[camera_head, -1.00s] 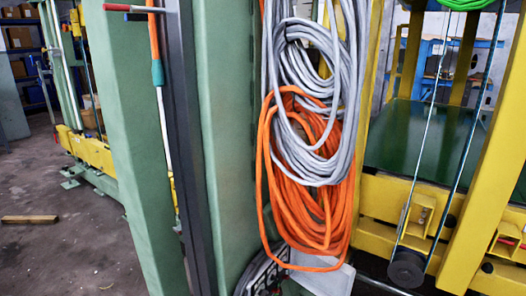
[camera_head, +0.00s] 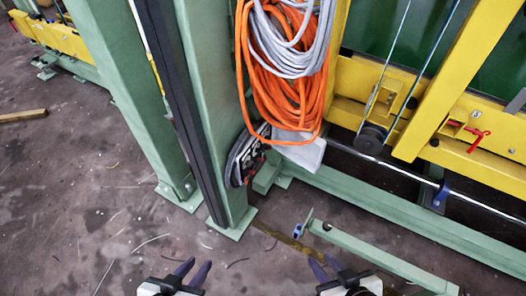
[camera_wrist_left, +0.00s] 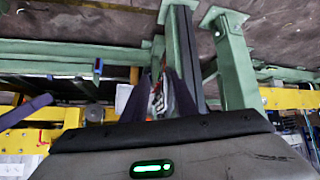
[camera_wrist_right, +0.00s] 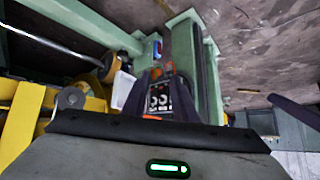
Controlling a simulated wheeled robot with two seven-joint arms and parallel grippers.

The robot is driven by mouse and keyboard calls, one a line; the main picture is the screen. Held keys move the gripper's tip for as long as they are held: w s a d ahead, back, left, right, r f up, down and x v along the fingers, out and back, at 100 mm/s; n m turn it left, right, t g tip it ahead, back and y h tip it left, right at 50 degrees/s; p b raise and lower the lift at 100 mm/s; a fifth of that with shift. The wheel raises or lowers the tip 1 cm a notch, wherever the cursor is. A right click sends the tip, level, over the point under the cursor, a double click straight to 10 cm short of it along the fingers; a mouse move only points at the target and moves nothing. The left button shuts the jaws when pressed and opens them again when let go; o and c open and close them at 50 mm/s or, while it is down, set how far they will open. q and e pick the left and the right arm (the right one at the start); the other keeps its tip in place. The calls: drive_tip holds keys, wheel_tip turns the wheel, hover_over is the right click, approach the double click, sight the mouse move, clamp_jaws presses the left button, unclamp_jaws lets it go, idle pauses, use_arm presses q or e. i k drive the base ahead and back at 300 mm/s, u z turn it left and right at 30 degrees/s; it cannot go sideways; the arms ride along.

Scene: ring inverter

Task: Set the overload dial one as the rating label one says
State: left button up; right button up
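A dark panel (camera_head: 247,155) is on the green column beside the hanging cables, seen nearly edge-on in the head view. In the right wrist view the panel (camera_wrist_right: 160,96) shows dark round parts with light markings and orange-red parts above; no label text is readable, and I cannot tell which part is overload dial one. In the left wrist view the panel (camera_wrist_left: 158,100) is partly hidden behind a finger. My left gripper (camera_head: 200,262) and my right gripper (camera_head: 320,259) are at the bottom of the head view, open and empty, apart from the panel.
Orange cable (camera_head: 285,95) and grey cable (camera_head: 290,45) hang beside the panel over a pale box-like thing (camera_head: 302,150). A green floor beam (camera_head: 385,262) lies at right. A yellow frame (camera_head: 440,85) stands behind. Floor at left is mostly clear.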

sight(249, 163)
drive_tip(key=z, duration=0.4)
drive_tip(key=i, duration=0.5)
drive_tip(key=u, duration=1.6)
